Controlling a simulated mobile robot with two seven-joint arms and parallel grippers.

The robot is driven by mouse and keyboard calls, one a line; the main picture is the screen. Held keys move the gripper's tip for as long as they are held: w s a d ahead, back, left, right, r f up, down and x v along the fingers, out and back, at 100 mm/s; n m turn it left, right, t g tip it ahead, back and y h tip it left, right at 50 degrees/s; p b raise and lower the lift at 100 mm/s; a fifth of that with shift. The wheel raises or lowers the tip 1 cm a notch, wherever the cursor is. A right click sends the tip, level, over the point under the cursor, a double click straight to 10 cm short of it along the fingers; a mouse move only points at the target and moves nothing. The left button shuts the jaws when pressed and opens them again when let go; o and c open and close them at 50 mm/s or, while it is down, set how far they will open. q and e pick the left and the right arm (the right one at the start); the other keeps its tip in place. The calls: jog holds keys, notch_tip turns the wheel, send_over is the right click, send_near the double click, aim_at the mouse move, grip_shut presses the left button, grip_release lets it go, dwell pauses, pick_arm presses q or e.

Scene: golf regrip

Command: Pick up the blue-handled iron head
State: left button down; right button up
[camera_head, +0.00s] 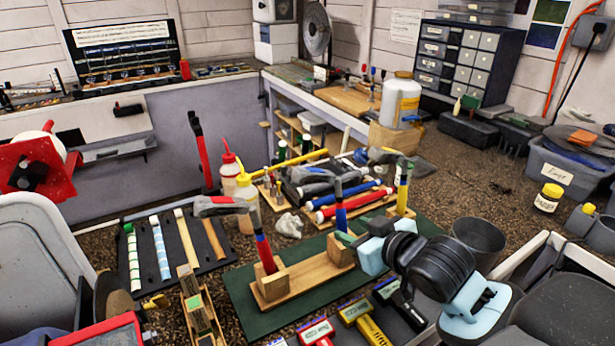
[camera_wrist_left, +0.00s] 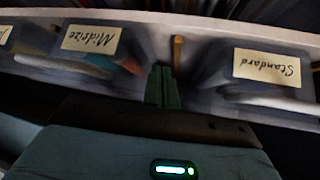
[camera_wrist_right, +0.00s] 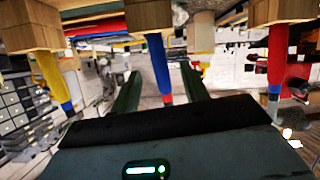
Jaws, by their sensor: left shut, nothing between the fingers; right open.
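In the head view the blue-handled iron head (camera_head: 340,206) stands upright in a wooden stand (camera_head: 300,280), between a red-and-blue-handled iron (camera_head: 264,250) and a yellow-and-blue-handled one (camera_head: 402,188). My right gripper (camera_head: 346,238) is open beside the blue handle. In the right wrist view, which looks upside down, the blue handle (camera_wrist_right: 160,68) appears between the open fingers (camera_wrist_right: 160,92); contact cannot be told. The yellow handle (camera_wrist_right: 50,78) is left of them and the red handle (camera_wrist_right: 277,55) right. My left gripper (camera_wrist_left: 163,88) is shut and empty, in the left wrist view only.
The stand is on a green mat (camera_head: 245,300). Several grips lie on a black tray (camera_head: 205,258). Blue and red grips (camera_head: 345,200) lie behind the stand. A dark cup (camera_head: 480,238) stands right of it. Bins labelled Midsize (camera_wrist_left: 88,38) and Standard (camera_wrist_left: 267,67) are near my left gripper.

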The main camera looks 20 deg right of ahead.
jog(key=shift+s, duration=0.1)
jog(key=shift+x, duration=3.8)
jog(key=shift+f, duration=0.1)
grip_shut()
